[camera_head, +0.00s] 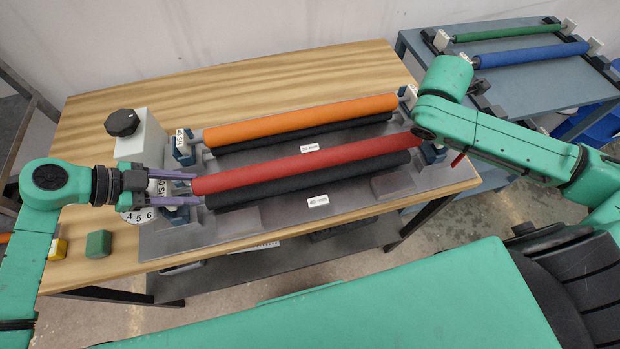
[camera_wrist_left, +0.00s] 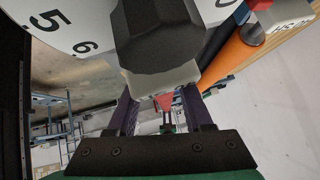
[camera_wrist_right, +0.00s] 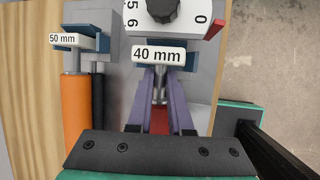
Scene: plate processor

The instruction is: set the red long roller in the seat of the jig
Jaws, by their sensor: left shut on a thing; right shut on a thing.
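The red long roller (camera_head: 300,165) lies lengthwise along the front of the grey jig plate (camera_head: 355,200), just behind and above a black roller (camera_head: 300,187). My left gripper (camera_head: 185,188) is shut at its left end; the left wrist view shows a red bit (camera_wrist_left: 165,102) between the fingers. My right gripper (camera_wrist_right: 160,95) is shut on the other end, beside a blue seat bracket with a "40 mm" block (camera_wrist_right: 158,54); red shows between its fingers (camera_wrist_right: 159,122). The right arm hides that end in the head view. I cannot tell whether the roller ends rest in the seats.
An orange roller (camera_head: 300,121) with a black one (camera_head: 310,134) lies behind. A dial box (camera_head: 140,140) stands at left, a green block (camera_head: 98,244) front left. Green (camera_head: 505,32) and blue (camera_head: 530,56) rollers lie on a blue-grey table at back right.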

